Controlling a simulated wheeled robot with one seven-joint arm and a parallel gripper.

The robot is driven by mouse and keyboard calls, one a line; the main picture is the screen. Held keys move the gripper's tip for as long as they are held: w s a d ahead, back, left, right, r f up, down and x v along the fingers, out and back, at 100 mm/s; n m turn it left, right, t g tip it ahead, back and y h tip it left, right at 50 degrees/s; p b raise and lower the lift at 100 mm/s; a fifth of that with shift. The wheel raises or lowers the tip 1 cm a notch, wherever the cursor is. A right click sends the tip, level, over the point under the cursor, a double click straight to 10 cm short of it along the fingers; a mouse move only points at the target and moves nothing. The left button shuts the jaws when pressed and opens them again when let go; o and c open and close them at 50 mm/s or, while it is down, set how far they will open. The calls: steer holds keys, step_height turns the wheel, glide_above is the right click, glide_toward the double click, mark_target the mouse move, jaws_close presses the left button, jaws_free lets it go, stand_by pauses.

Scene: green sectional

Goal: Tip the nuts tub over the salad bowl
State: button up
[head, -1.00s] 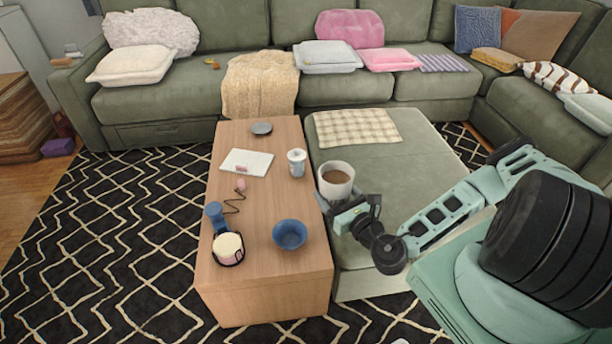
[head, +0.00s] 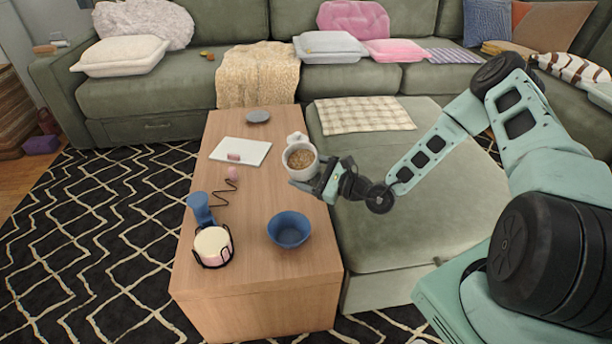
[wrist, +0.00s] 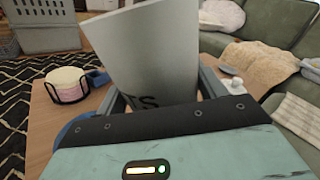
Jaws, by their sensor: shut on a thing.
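The nuts tub (head: 300,172) is white, open at the top and holds grainy brown contents. My gripper (head: 325,182) is shut on it from its right side in the head view. The tub is held above the right edge of the coffee table, behind the salad bowl. In the wrist view the tub (wrist: 155,50) fills the middle, with part of dark lettering showing. The salad bowl (head: 289,230) is blue, upright on the table, and looks empty. In the wrist view only a blue bit of it (wrist: 72,128) shows behind my gripper.
The wooden coffee table (head: 255,280) also bears a white canister (head: 297,138) partly hidden behind the tub, a notebook (head: 240,150), a dark dish (head: 258,117), a blue cup (head: 200,207) and a holder with pale round pieces (head: 212,243). A green ottoman (head: 400,240) adjoins its right side.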

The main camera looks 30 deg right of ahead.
steer(key=shift+n, duration=0.8)
steer(key=shift+w+d+f+b, duration=0.1)
steer(key=shift+d+f+b, duration=0.05)
steer(key=shift+f+b, duration=1.4)
steer(key=shift+w+d+f+b, duration=0.1)
steer(key=shift+f+b, duration=1.1)
steer(key=shift+b, duration=0.55)
steer(key=shift+d+f+n, duration=0.1)
steer(key=shift+f+n, duration=0.4)
steer(key=shift+f, duration=0.1)
steer(key=shift+w, duration=0.1)
steer(key=shift+d+f+n, duration=0.15)
steer(key=shift+f+n, duration=0.1)
steer(key=shift+n, duration=0.25)
steer(key=shift+w+f+n+p, duration=0.1)
steer(key=shift+f+n+p, duration=0.05)
steer(key=shift+n+p, duration=0.3)
